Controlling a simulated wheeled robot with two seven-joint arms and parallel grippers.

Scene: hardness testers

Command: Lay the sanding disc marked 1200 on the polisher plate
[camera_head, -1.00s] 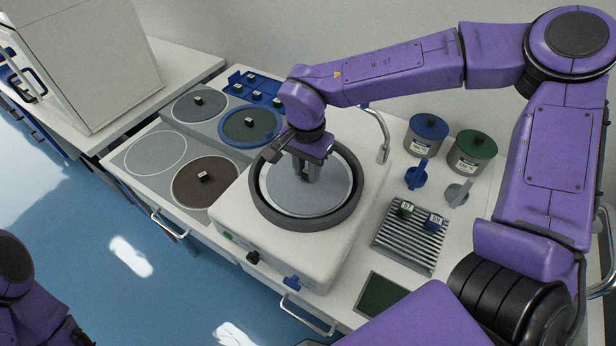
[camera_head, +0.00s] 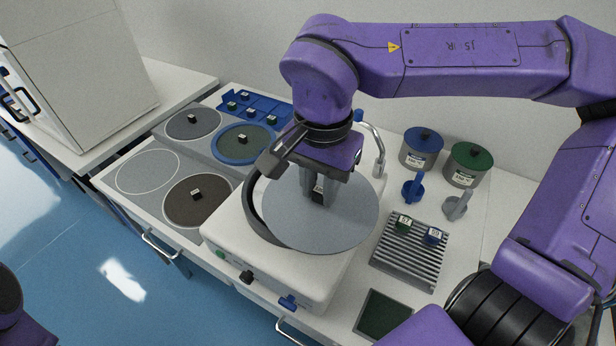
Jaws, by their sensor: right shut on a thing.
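My right gripper (camera_head: 318,196) is shut on the small labelled knob of a light grey disc (camera_head: 335,225). The disc is held over the polisher plate's dark round rim (camera_head: 252,208), overlapping its right and front side; the plate is mostly hidden beneath it. The label on the knob is too small to read. On the left of the bench lie a grey disc (camera_head: 187,127), a green disc in a blue ring (camera_head: 243,146) and a brown disc (camera_head: 206,211), each with a small labelled knob. I cannot read which is 1200. My left gripper is out of view.
An empty white circle outline (camera_head: 148,172) is left of the polisher (camera_head: 240,252). A blue tray (camera_head: 262,106) stands behind the discs. To the right are two lidded jars (camera_head: 421,150), a slotted rack (camera_head: 408,262) with two small blocks, and a tap (camera_head: 380,160).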

